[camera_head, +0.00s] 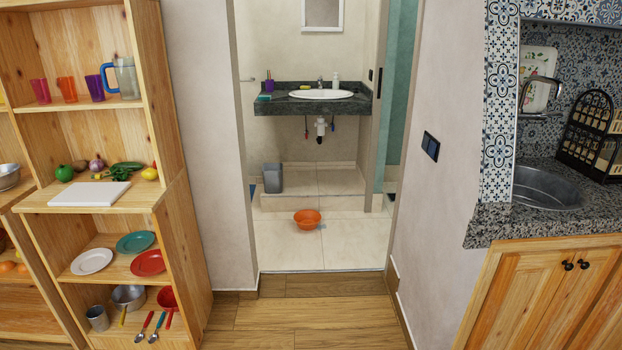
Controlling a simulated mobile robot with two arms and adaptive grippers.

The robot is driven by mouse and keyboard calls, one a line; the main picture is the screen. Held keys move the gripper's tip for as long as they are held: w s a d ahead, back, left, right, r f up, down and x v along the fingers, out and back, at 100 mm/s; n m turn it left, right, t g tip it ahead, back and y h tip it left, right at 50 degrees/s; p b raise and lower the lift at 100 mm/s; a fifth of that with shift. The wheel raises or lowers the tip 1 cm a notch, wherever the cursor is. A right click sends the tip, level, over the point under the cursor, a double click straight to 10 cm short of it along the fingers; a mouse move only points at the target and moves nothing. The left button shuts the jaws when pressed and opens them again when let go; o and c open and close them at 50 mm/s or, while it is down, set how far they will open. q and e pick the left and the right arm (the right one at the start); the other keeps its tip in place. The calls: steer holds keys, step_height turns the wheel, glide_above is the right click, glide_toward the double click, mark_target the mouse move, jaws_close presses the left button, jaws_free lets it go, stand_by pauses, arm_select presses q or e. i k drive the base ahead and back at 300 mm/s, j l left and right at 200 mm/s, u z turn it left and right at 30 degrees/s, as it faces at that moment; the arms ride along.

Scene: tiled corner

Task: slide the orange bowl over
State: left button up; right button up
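The orange bowl (307,219) sits upright on the pale tiled floor through the doorway, in front of a low tiled step. It looks empty and is well away from me. A small grey patch shows on the floor at its lower right; I cannot tell what it is. Neither of my grippers shows in the head view.
A grey bin (273,179) stands on the step behind the bowl, below the dark washbasin counter (290,103). Wooden shelves (183,240) flank the doorway on the left, a kitchen counter (490,226) on the right. The wooden floor (310,313) before the doorway is clear.

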mark_target(306, 220)
steer(key=i, duration=1.9)
steer(key=l+z, duration=0.05)
steer(key=l, duration=0.05)
